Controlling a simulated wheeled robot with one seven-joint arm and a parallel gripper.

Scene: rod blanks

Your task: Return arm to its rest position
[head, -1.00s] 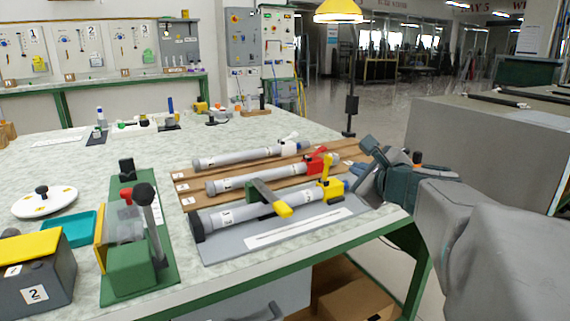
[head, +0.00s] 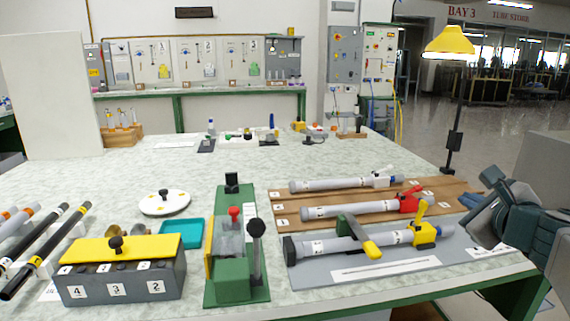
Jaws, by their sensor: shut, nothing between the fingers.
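My gripper (head: 474,208) shows at the right edge of the head view, at the end of my grey and teal arm. It is beside the right end of the grey board that carries the nearest tube, over the table's right corner. Its fingers are partly hidden by its own body, and nothing shows held in it. Three grey tubes lie on the right of the table: one with a white and blue valve (head: 335,184), one with a red valve (head: 350,210), and the nearest with a yellow valve (head: 340,243).
A green lever fixture (head: 234,282), a grey block with a yellow lid (head: 120,280), a teal tray (head: 182,232) and a white round lid (head: 164,203) stand nearer the left. Dark rods (head: 45,245) lie at far left. A yellow lamp (head: 452,100) rises behind my arm.

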